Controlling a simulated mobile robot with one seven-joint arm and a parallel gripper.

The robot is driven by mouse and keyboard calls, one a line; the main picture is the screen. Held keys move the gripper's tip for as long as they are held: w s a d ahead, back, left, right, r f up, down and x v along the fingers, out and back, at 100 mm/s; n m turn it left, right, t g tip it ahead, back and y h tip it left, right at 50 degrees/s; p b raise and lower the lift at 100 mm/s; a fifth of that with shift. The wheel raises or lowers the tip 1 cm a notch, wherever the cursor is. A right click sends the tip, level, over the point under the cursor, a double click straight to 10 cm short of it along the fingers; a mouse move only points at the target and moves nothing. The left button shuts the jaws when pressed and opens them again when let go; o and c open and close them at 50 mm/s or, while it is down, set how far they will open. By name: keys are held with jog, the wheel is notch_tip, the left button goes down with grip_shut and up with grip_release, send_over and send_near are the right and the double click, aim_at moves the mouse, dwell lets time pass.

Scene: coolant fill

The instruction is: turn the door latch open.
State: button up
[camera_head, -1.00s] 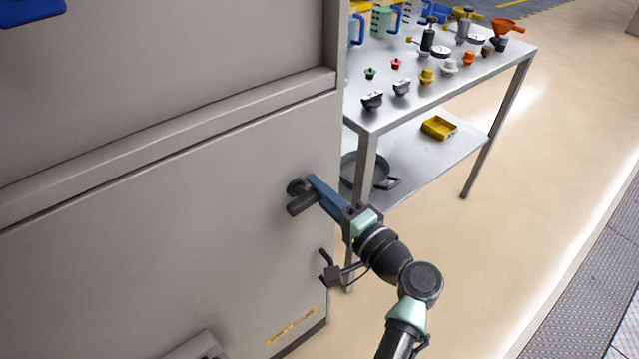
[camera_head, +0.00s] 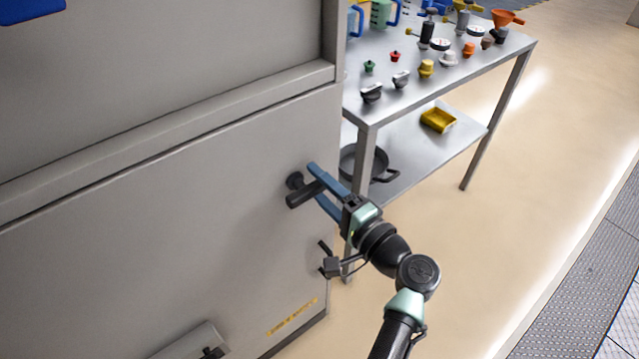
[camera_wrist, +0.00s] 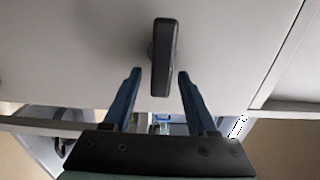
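The door latch (camera_head: 303,194) is a dark handle on a round base, on the grey cabinet door (camera_head: 180,240) near its right edge. In the wrist view the latch (camera_wrist: 164,58) is a dark bar standing out from the door, long side up and down in that picture. My gripper (camera_head: 311,182) has blue fingers, spread apart around the latch's handle. In the wrist view my gripper (camera_wrist: 158,75) is open, one finger on each side of the bar's lower end, with gaps showing on both sides.
A steel table (camera_head: 358,118) with caps, bottles and jugs stands just right of the cabinet. Its lower shelf holds a yellow tray (camera_head: 438,119) and a black pan (camera_head: 365,163). A second handle (camera_head: 205,345) sits low on the cabinet. Floor to the right is clear.

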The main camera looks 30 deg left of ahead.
jog(key=v, duration=1.3)
dwell(0.4)
